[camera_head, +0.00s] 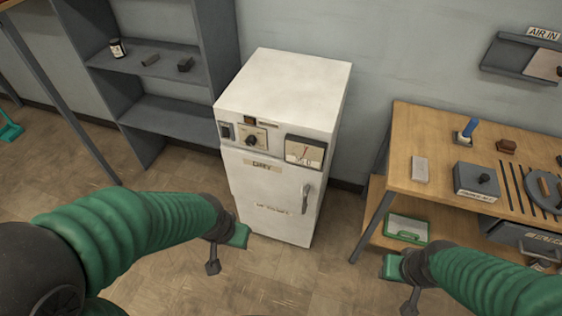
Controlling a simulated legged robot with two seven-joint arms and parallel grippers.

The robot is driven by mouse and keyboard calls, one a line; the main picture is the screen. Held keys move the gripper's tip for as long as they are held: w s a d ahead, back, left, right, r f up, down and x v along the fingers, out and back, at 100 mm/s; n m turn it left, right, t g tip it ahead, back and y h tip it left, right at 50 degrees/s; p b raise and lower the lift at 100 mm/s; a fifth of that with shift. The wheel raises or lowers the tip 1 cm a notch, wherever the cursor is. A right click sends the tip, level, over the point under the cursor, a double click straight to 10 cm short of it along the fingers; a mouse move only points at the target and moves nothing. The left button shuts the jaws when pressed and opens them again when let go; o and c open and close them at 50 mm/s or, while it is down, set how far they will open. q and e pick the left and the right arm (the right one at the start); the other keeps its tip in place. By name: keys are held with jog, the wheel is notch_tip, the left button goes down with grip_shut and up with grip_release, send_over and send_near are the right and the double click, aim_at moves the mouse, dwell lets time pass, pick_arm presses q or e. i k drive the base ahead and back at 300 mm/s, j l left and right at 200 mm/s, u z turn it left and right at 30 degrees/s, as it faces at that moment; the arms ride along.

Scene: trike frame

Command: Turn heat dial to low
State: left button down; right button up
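The heat dial (251,141) is a small dark knob on a plate on the front of a white cabinet (285,85), left of a gauge. Its pointer setting is too small to read. My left gripper (227,253) is in front of the cabinet, below the dial and apart from it in the picture. Its green and dark fingers are spread and hold nothing. My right gripper (399,287) is at lower right, away from the cabinet, with its fingers also spread and empty.
The cabinet front has a switch (226,131), a gauge (304,152) and a door handle (306,196). A grey shelf (160,110) stands at left. A wooden bench (440,130) with tools and a dark control box (476,182) stands at right. Floor is clear before the cabinet.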

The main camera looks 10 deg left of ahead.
aim_at(251, 140)
jog(key=j+u, duration=0.45)
jog(key=j, duration=0.45)
jog(key=i+j+u, duration=0.1)
jog(key=j+u, duration=0.35)
jog(key=j, duration=0.4)
